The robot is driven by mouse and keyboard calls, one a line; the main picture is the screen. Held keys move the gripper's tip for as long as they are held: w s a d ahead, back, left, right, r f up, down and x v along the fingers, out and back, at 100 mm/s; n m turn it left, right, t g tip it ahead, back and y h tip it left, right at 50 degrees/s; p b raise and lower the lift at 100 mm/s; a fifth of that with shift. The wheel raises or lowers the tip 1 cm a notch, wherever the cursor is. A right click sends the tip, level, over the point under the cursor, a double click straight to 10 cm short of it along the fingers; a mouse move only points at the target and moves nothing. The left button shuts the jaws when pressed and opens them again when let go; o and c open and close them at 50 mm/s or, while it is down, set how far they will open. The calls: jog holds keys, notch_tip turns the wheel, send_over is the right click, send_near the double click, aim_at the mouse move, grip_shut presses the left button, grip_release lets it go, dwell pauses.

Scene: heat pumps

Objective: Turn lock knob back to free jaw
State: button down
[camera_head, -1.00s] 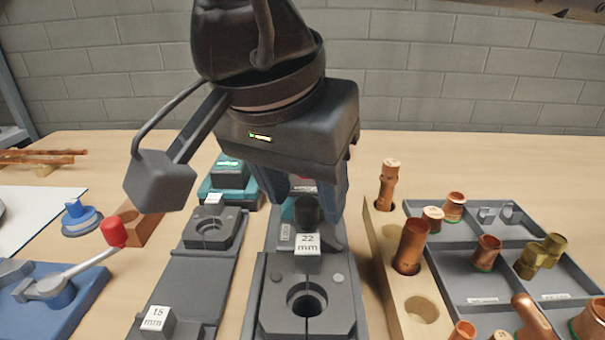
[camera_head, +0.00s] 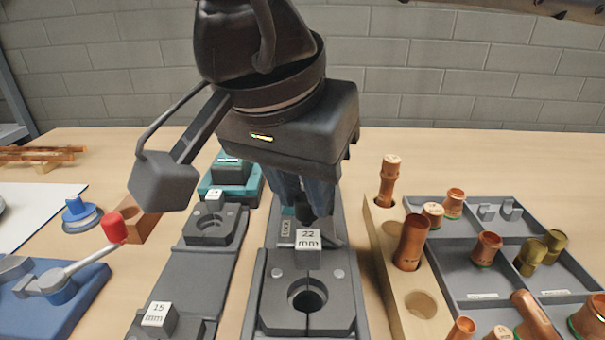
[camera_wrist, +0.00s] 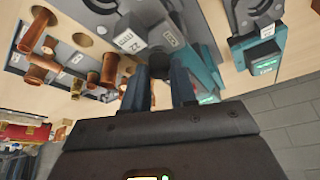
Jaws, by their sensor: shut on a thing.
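The black lock knob (camera_head: 304,208) stands on the 22 mm jaw tool, behind the white cube marked "22 mm" (camera_head: 308,240). My gripper (camera_head: 303,203) reaches down from above and is shut on the knob, its blue-grey fingers on either side. The fingers hide part of the knob. In the wrist view the knob (camera_wrist: 160,60) shows dark between the fingertips. The grey jaw (camera_head: 307,294) lies in front, with a round hole and a seam down its middle. A "LOCK" label (camera_head: 287,228) sits beside the knob.
A second tool with a "15 mm" cube (camera_head: 159,316) lies left. A wooden rack (camera_head: 386,262) with copper fittings and a grey compartment tray (camera_head: 458,262) stand close on the right. A blue bender with a red-tipped lever (camera_head: 62,290) is at the far left.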

jog(key=shift+f, duration=0.1)
jog(key=n+y+b, duration=0.1)
jog(key=n+b, duration=0.2)
jog(key=shift+d+f+t+b, duration=0.1)
jog(key=shift+d+t+b, duration=0.05)
jog(key=shift+t+b, duration=0.2)
jog(key=n+y+b, duration=0.2)
jog(key=n, duration=0.3)
jog(key=shift+d, duration=0.1)
jog(key=shift+r, duration=0.2)
jog(key=c, duration=0.9)
grip_release()
jog(key=v, duration=0.7)
jog(key=shift+r+p, duration=0.4)
